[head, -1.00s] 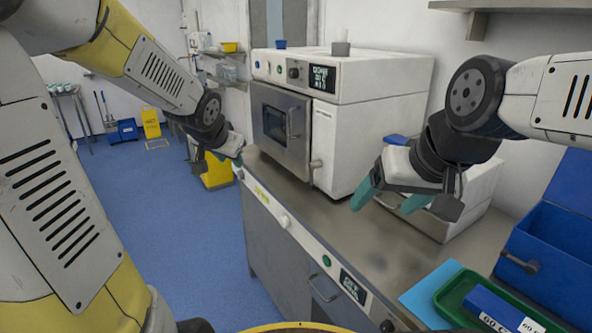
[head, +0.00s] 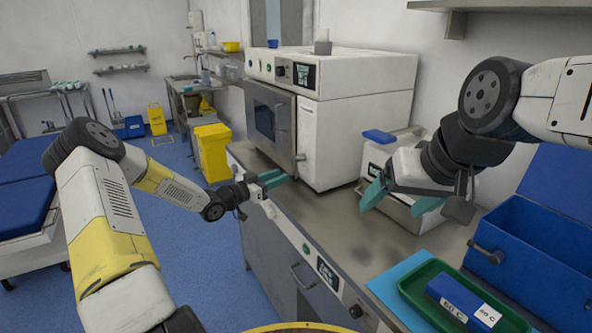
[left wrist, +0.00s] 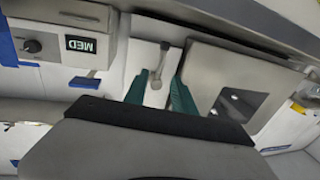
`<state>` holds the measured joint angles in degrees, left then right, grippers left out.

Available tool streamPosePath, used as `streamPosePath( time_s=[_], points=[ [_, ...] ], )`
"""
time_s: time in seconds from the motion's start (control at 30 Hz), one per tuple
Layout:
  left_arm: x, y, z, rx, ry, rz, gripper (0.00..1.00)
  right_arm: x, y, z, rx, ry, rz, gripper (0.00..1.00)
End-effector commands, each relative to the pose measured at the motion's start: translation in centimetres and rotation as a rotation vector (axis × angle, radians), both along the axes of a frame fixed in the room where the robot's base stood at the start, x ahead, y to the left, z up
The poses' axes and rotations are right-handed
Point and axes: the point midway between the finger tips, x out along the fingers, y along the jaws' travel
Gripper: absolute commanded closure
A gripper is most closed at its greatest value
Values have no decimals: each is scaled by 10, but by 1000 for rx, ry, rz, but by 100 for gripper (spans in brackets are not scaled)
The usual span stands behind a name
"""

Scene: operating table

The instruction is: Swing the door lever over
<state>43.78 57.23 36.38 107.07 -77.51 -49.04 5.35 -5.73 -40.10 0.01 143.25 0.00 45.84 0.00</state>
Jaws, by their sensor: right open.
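The white oven-like cabinet (head: 345,110) stands on the steel counter. Its grey door (head: 270,122) with a dark window looks closed. A small grey lever (head: 300,157) is beside the door's right edge, and in the left wrist view the lever (left wrist: 157,68) shows as a rod with a round end. My left gripper (head: 275,180) is in front of and below the lever, with teal fingers apart. In the left wrist view the fingers (left wrist: 160,92) straddle the lever's line; contact cannot be told. My right gripper (head: 395,200) is open and empty above the counter.
A white box (head: 405,215) with a blue top stands behind my right gripper. A blue open case (head: 540,235) and green tray (head: 415,285) are at the right. The middle counter is clear. A yellow bin (head: 212,150) stands beyond the counter's far end.

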Motion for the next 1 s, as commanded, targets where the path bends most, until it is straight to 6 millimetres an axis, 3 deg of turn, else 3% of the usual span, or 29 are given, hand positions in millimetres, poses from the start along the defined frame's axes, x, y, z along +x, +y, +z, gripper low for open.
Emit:
streamPosePath(
  time_s=[0.4,0.77,0.93,1.0],
  points=[
    [43,-44,-1,1,3,0,68,0,0,0,0,0,0,22],
    [49,-49,0,2,2,0,68,0,0,0,0,0,0,22],
    [48,-49,0,3,3,1,98,0,0,0,0,0,0,22],
    [48,-49,0,3,3,1,100,0,0,0,0,0,0,22]
  ],
)
